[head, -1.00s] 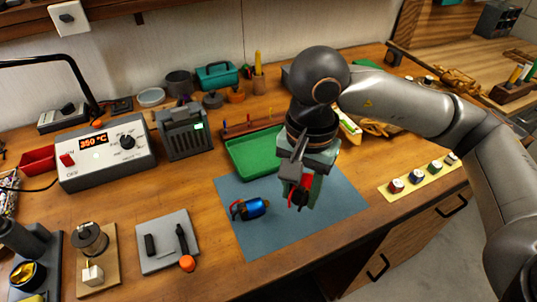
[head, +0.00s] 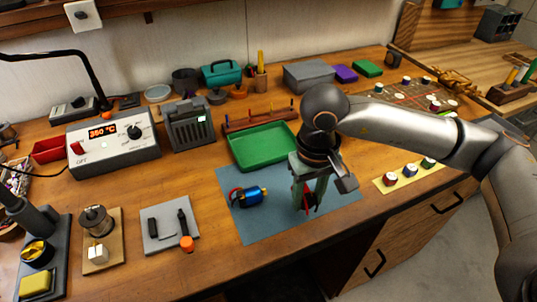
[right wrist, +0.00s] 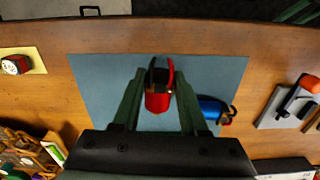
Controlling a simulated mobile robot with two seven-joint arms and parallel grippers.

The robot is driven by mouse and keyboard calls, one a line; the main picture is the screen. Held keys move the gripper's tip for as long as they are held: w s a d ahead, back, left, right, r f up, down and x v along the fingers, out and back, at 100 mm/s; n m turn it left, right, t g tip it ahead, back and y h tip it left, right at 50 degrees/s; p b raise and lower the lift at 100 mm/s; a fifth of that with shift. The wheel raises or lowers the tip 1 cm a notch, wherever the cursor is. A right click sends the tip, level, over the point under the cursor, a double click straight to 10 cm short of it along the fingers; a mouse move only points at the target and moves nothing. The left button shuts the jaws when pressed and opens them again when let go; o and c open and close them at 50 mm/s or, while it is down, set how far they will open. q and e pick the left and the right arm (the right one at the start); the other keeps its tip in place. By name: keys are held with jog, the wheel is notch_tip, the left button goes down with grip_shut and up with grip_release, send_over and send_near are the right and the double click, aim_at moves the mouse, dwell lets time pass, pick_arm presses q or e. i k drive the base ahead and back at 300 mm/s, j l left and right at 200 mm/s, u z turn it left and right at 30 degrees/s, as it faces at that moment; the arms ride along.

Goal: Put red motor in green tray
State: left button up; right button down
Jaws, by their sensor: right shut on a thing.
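In the head view, a small part of the red motor (head: 308,199) shows beside the fingers of my right gripper (head: 307,194), over the blue-grey mat (head: 280,222). The gripper is shut on the motor, and its height above the mat is hard to judge. The green tray (head: 262,147) is empty and lies behind the mat, left of the gripper. My left gripper is in neither view.
A blue motor (head: 249,196) lies on the mat's left side and also shows in the right wrist view (right wrist: 212,109). A rack (head: 259,119) stands behind the tray. A grey speaker-like box (head: 187,125) is left of it. A yellow strip (head: 408,177) with knobs lies at right.

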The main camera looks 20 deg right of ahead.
aim_at(254, 150)
jog(key=k+j+u, duration=0.1)
jog(key=k+u, duration=0.3)
jog(key=l+u, duration=0.15)
jog(key=u, duration=0.25)
jog(key=k+l+u, duration=0.1)
jog(key=u, duration=0.3)
jog(key=l, duration=0.4)
jog(key=k+l, duration=0.1)
jog(key=l, duration=0.6)
jog(key=i+l, duration=0.15)
jog(key=l, duration=0.15)
jog(key=i, duration=0.25)
